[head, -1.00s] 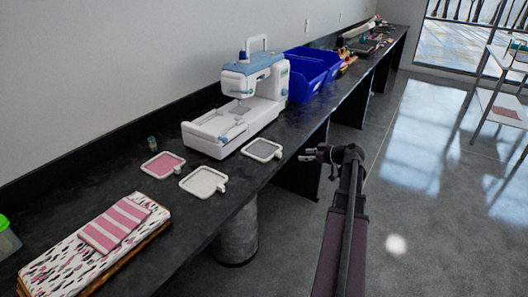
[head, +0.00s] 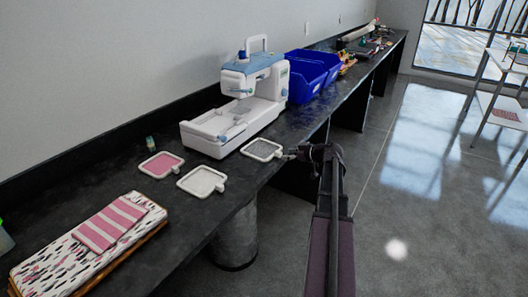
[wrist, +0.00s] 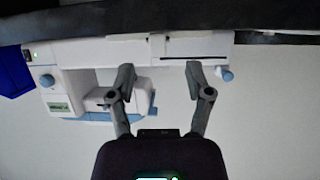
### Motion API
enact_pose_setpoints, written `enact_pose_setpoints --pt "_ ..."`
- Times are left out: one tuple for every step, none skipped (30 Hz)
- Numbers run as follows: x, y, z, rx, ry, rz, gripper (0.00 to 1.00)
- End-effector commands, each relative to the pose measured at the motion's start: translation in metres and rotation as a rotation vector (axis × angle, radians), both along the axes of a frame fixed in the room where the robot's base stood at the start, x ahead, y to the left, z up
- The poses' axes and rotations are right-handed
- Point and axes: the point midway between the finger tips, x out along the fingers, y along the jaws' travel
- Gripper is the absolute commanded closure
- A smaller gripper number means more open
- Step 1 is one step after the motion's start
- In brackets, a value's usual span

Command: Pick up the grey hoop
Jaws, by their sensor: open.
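The grey hoop (head: 262,150), a rounded square frame with a dark grey middle and a small tab, lies flat on the dark counter near its front edge, beside the sewing machine. A pale hoop (head: 202,181) and a pink hoop (head: 161,165) lie to its left. In the head view my gripper (head: 291,153) is just right of the grey hoop's tab, at the counter's edge; whether they touch is unclear. In the wrist view my gripper (wrist: 160,70) has its fingers apart with nothing held between them. I cannot clearly make out the grey hoop there.
The white and blue sewing machine (head: 240,105) stands close behind the hoops; it also shows upside down in the wrist view (wrist: 85,90). Blue bins (head: 310,75) are farther along the counter (head: 215,225). Patterned fabric (head: 75,255) lies at the near left. Open floor is on the right.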

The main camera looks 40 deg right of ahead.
Motion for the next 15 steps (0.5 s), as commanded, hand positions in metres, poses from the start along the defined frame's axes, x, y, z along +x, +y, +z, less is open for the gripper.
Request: enact_pose_setpoints --pt "0.0 0.0 0.0 0.0 0.0 0.0 0.34" --pt "0.0 0.0 0.0 0.0 0.0 0.0 0.34" --pt "0.001 0.0 -0.001 0.0 0.0 0.0 0.34" --pt "0.002 0.0 -0.001 0.0 0.0 0.0 0.34" --pt "0.004 0.001 -0.002 0.0 0.0 0.0 0.34" --pt "0.006 0.001 -0.003 -0.001 0.0 0.0 0.34" --pt "0.008 0.001 -0.004 -0.001 0.0 0.0 0.34" --pt "0.011 0.002 -0.005 -0.001 0.0 0.0 0.34" --pt "0.014 0.003 -0.006 -0.001 0.0 0.0 0.34" --pt "0.018 0.003 -0.007 -0.001 0.0 0.0 0.34" --pt "0.021 0.004 -0.008 -0.001 0.0 0.001 0.34" --pt "0.026 0.006 -0.01 -0.001 0.0 0.003 0.34" --pt "0.029 0.007 -0.011 -0.001 0.0 0.003 0.34" --pt "0.032 0.008 -0.013 -0.001 0.0 0.003 0.34" --pt "0.036 0.009 -0.015 -0.001 0.0 0.001 0.34"
